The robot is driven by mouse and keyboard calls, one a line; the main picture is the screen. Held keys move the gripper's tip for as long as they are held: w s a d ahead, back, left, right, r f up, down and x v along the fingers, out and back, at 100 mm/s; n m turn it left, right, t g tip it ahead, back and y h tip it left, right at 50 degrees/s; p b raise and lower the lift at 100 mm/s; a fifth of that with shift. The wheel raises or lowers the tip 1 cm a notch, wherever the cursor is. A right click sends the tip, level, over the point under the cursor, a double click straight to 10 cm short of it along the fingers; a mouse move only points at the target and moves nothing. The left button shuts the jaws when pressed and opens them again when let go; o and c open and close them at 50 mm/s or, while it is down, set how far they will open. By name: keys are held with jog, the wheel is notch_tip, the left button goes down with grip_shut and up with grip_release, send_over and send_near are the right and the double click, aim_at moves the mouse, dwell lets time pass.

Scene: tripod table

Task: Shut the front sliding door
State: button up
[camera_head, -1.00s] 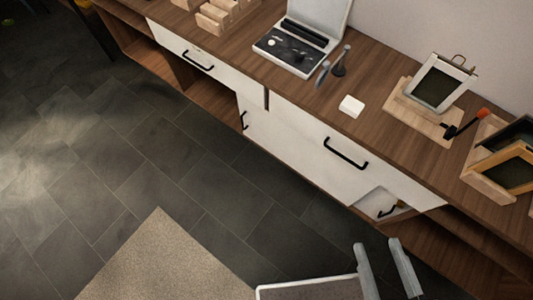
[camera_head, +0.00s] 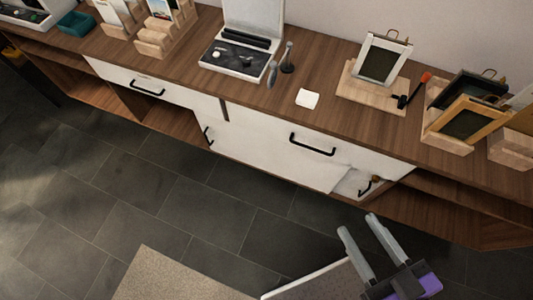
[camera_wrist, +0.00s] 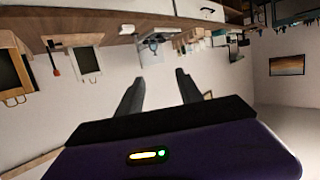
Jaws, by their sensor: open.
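The cabinet (camera_head: 225,111) is a long wooden unit with white fronts. A white sliding door (camera_head: 265,160) sits below its drawers, with a dark upright handle (camera_head: 207,136) at its left edge. Left of that door is an open wooden compartment (camera_head: 178,122). To the right, a set-back white panel (camera_head: 350,184) with a dark handle (camera_head: 365,188) shows partly. My gripper (camera_head: 358,222) is open and empty, over the floor in front of the cabinet's right part, apart from the doors. In the wrist view its fingers (camera_wrist: 159,80) also stand apart with nothing between them.
Drawer handles (camera_head: 312,145) stick out above the sliding door. The top carries an open case (camera_head: 235,55), a white block (camera_head: 307,98) and several framed items on wooden stands (camera_head: 380,70). The dark tiled floor (camera_head: 170,200) in front is clear, with a beige rug (camera_head: 180,275) nearer.

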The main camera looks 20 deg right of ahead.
grip_shut()
jog(key=w+d+f+m+g+h+b, duration=0.1)
jog(key=w+d+f+m+g+b, duration=0.35)
jog(key=f, duration=1.05)
jog(key=w+d+f+g+h+b, duration=0.15)
jog(key=d+f+b, duration=0.6)
jog(key=f, duration=0.75)
jog(key=w+d+f+m+g+b, duration=0.2)
jog(key=w+d+f+b, duration=0.4)
jog(key=f, duration=0.8)
jog(key=d+f+y+b, duration=0.2)
jog(key=d+f+b, duration=0.1)
jog(key=d, duration=0.5)
jog(key=d+f+y+b, duration=0.2)
jog(key=d+f+b, duration=0.1)
jog(key=d, duration=0.4)
jog(key=shift+m+t+h, duration=0.25)
jog(key=shift+m+t, duration=0.05)
jog(key=shift+m, duration=0.15)
jog(key=shift+w+a+f+b, duration=0.6)
jog(key=shift+w+f, duration=0.65)
jog(key=shift+w, duration=0.3)
jog(key=shift+w+a+f+b, duration=0.55)
jog(key=shift+w+f, duration=0.7)
jog(key=shift+w, duration=0.3)
jog(key=shift+w+a+f+b, duration=0.55)
jog(key=shift+w+f, duration=0.7)
jog(key=shift+w, duration=0.3)
